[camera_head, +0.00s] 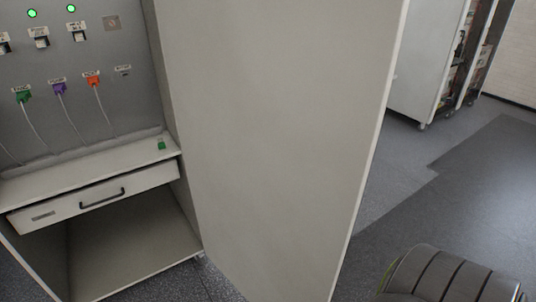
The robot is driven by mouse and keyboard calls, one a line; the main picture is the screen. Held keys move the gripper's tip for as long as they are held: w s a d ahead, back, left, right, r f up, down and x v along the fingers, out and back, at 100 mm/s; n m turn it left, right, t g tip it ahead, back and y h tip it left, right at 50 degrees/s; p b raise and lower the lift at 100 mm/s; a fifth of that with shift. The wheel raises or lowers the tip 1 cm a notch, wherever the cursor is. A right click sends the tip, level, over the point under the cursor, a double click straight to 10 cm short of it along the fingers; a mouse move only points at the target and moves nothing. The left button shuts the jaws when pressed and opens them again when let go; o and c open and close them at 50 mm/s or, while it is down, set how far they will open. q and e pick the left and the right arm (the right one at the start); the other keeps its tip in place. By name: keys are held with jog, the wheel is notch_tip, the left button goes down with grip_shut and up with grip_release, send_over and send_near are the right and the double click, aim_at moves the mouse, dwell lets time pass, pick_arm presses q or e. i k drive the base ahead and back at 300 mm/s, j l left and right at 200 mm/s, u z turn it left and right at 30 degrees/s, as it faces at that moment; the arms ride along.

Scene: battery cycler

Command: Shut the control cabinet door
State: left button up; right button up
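The control cabinet (190,190) stands on the left with its inside showing. Its door (270,140) is a large plain light-grey panel, swung wide open on the right side of the cabinet. The door's free edge (372,150) is toward the right, and no handle shows on the visible face. Inside, the back panel (130,50) carries two green lights and several plugs, among them green, purple and orange ones with cables. A closed drawer (100,197) with a dark handle sits under a shelf. Neither of my grippers is in view.
A small green object (161,145) lies on the shelf (110,162). Another light-grey cabinet (425,60) with stocked shelves stands at the back right. A dark ribbed, rounded shape (450,277) is at the bottom right. Grey floor (400,190) right of the door is clear.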

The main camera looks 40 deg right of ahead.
aim_at(279, 106)
jog(key=k+l+u, duration=0.1)
jog(key=l, duration=0.35)
jog(key=k+l+u, duration=0.1)
jog(key=l, duration=0.3)
jog(key=k+l+u, duration=0.1)
jog(key=k+l, duration=0.15)
jog(key=l, duration=0.15)
jog(key=k+l+u, duration=0.1)
jog(key=l, duration=0.3)
jog(key=k+l+u, duration=0.1)
jog(key=k+l, duration=0.2)
jog(key=l+u, duration=0.15)
jog(key=l, duration=1.55)
